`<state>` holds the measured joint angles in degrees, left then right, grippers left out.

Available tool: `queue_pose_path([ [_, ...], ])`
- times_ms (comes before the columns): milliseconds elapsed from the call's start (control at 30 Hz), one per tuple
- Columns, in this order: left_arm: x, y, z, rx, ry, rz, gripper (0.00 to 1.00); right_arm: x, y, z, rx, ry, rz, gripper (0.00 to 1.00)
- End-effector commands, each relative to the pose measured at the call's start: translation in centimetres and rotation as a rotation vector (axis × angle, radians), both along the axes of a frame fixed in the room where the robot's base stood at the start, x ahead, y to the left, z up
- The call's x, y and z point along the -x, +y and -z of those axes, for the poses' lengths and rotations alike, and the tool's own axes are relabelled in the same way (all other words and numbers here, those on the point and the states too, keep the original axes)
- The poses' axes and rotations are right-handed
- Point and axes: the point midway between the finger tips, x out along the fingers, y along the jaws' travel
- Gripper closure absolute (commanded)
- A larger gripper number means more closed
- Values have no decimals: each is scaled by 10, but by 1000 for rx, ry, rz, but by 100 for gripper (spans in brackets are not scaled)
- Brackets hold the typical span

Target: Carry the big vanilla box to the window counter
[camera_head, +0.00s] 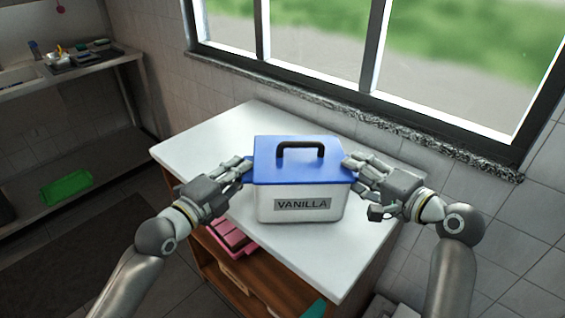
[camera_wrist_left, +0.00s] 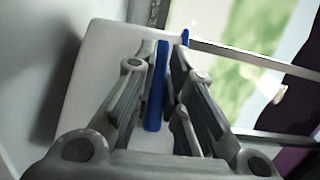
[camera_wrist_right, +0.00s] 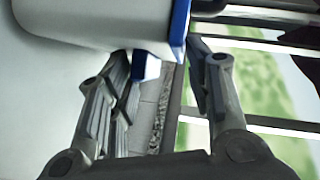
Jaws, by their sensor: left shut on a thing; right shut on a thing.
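The vanilla box (camera_head: 300,205) is white with a blue lid and a black handle. It is upright over the white window counter (camera_head: 212,135); I cannot tell whether it touches the top. My left gripper (camera_head: 246,170) is shut on the lid's left edge. In the left wrist view, the blue rim (camera_wrist_left: 155,95) is between its fingers. My right gripper (camera_head: 350,168) is shut on the lid's right edge. In the right wrist view, a blue lid part (camera_wrist_right: 146,68) is at its fingertips, with the white box wall (camera_wrist_right: 90,22) beside them.
The window (camera_head: 300,40) and its stone sill (camera_head: 350,120) run behind the counter. Pink items (camera_head: 230,237) sit on the wooden shelf below. A metal sink bench (camera_head: 80,70) with a green tray (camera_head: 66,185) on its lower shelf stands at left. The counter's back left is clear.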

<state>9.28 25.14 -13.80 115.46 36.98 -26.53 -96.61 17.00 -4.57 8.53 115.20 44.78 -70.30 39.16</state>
Motion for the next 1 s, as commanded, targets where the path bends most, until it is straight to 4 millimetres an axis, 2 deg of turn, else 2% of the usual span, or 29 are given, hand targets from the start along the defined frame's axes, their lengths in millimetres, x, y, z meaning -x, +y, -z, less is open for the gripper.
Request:
queue_pose_path([
  [33,1,-2,-13,27,-31,5,100,1,2,9,16,7,-9,100],
  [300,1,-2,-3,27,-31,5,100,1,2,19,16,7,-9,100],
  [333,1,-2,0,23,-21,5,84,1,2,20,20,15,-9,50],
  [467,1,-2,1,19,-21,5,67,1,2,18,16,13,-9,33],
  [700,1,-2,2,14,-18,3,66,1,1,15,10,6,-6,32],
  [800,1,-1,3,12,-16,3,50,1,1,14,9,5,-5,32],
  [1000,1,-1,5,9,-12,2,26,1,1,13,7,4,-4,32],
])
